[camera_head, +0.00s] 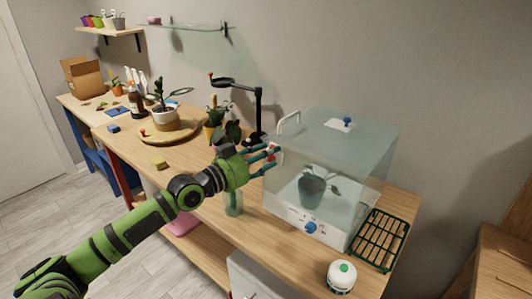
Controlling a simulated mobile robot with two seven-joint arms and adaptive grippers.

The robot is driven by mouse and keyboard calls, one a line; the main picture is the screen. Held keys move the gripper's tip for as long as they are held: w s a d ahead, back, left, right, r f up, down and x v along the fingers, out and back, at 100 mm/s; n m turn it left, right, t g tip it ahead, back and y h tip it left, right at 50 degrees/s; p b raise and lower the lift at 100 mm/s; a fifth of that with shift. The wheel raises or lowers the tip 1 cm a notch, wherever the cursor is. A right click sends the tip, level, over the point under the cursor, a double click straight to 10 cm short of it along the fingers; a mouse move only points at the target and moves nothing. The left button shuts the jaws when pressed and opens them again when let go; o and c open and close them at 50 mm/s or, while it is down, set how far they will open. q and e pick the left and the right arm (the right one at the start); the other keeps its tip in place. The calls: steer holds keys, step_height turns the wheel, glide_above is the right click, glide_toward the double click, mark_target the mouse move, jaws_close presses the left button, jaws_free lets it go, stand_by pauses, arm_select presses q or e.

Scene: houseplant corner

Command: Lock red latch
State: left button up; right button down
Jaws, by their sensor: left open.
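A clear box (345,150) with a white base (283,213) stands on the right half of the bench. A small red part (272,148), which looks like the red latch, shows at the box's left edge. It is partly hidden by my fingers, so I cannot tell its position. My left gripper (269,159) is open at that edge, its teal fingers pointing right beside the red part. I cannot tell whether they touch it. A potted plant (312,188) shows inside the box. My right gripper is not in view.
A white handle (289,121) rises at the box's back left. A green rack (381,240) and a white jar (341,276) are on the bench (262,243) near the box. A glass bottle (233,203) stands below my wrist. A black lamp-like stand (259,112) is behind my gripper.

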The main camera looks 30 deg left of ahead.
arm_select(q)
steer(key=shift+c, duration=0.4)
jaws_close()
steer(key=n+b, duration=0.2)
steer(key=n, duration=0.1)
steer(key=shift+w+a+r, duration=0.1)
steer(key=shift+a, duration=0.25)
steer(key=shift+o, duration=0.4)
jaws_free()
